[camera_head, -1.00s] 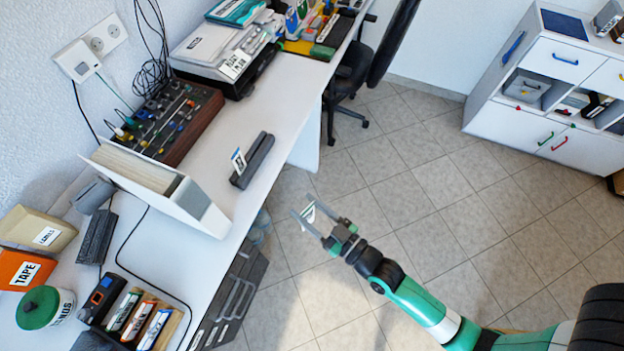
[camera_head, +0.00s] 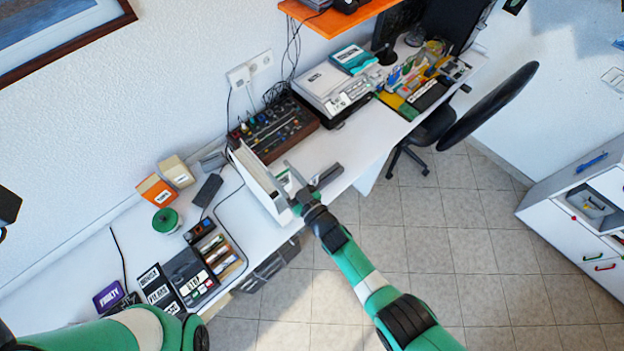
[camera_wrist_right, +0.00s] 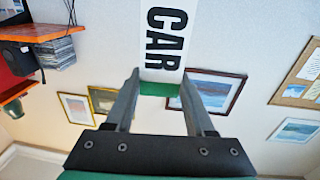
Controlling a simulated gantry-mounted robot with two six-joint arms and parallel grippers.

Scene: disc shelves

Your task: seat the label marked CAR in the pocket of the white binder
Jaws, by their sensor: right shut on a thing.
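The white binder (camera_head: 262,186) stands on the desk, its long side running from back left to front right. My right gripper (camera_head: 292,182) is at the binder's right side, close to its near end. In the right wrist view my right gripper (camera_wrist_right: 161,78) is shut on the CAR label (camera_wrist_right: 165,35), a white strip with black letters and a green lower end that sticks out past the fingertips. The binder's pocket cannot be made out, and I cannot tell whether label and binder touch. Part of my left arm shows at the bottom left; its gripper is out of view.
A dark label stand (camera_head: 327,176) lies just right of my right gripper. Behind the binder are a tool tray (camera_head: 275,128) and a printer (camera_head: 333,92). A green-lidded tin (camera_head: 166,221) and a rack of labels (camera_head: 218,252) stand to the left. The desk's front edge is near.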

